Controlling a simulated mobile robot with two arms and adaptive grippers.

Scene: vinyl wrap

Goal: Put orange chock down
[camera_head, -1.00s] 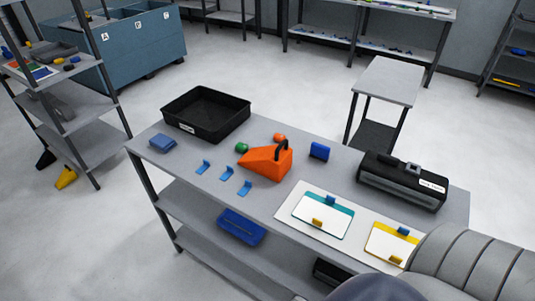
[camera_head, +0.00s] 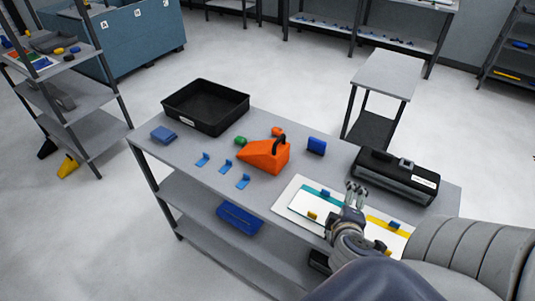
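The orange chock (camera_head: 264,156) is a wedge with a dark handle on top. It rests on the grey table (camera_head: 190,160), near its middle. My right gripper (camera_head: 355,187) is over the right part of the table, above the white board with the teal and yellow panels. It is to the right of the chock and well apart from it. Its two fingers look apart with nothing between them. My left gripper is not in view.
A black bin (camera_head: 206,106) stands at the table's back left. Small blue clips (camera_head: 226,166), a green piece (camera_head: 240,141) and a blue block (camera_head: 316,146) lie around the chock. A black case (camera_head: 396,176) is at the right. A side table (camera_head: 390,75) stands behind.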

